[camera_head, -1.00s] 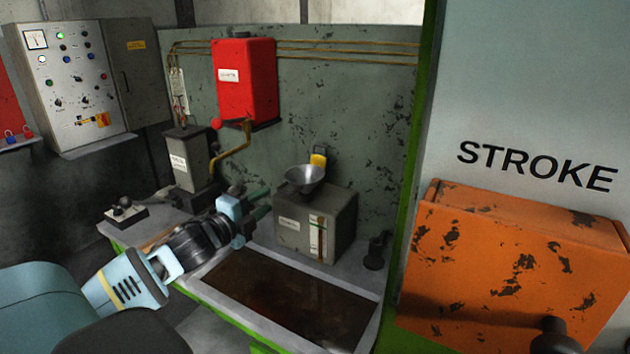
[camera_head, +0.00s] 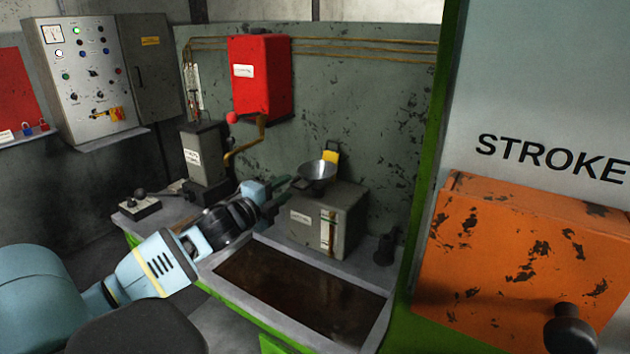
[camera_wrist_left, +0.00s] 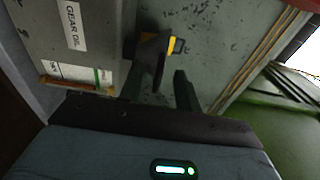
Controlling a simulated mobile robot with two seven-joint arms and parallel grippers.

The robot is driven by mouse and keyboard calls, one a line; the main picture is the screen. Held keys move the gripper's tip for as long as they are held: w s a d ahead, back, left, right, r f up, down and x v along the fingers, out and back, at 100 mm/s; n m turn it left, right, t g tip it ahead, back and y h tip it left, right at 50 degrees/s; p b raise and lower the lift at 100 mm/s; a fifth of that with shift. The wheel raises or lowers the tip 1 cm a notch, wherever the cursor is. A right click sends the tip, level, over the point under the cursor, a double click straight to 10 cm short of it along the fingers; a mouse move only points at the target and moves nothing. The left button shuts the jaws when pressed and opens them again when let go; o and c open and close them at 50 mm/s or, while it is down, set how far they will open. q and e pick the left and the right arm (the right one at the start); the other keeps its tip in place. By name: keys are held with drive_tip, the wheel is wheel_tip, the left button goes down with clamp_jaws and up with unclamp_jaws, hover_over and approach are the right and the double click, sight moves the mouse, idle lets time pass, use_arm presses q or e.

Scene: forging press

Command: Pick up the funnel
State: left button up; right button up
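The metal funnel (camera_head: 317,173) sits upright on top of the grey oil box (camera_head: 309,217), its wide mouth facing up. A yellow part (camera_head: 331,156) stands just behind it. My left gripper (camera_head: 281,192) is open and empty, just left of the funnel near the box's upper left edge. In the left wrist view, the two dark fingers (camera_wrist_left: 167,82) are spread, and the dark funnel (camera_wrist_left: 148,47) lies just beyond the tip of the left-hand finger. I cannot tell whether they touch. My right gripper is not in view.
The box stands on a bench behind a sunken dark tray (camera_head: 232,243). A red box (camera_head: 262,80) hangs on the wall, with a lever unit (camera_head: 204,158) below left. A dark fitting (camera_head: 385,248) stands right of the box. An orange housing (camera_head: 525,265) fills the right.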

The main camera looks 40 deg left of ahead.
sight(292, 183)
use_arm(q)
drive_tip(key=shift+w, duration=1.85)
clamp_jaws()
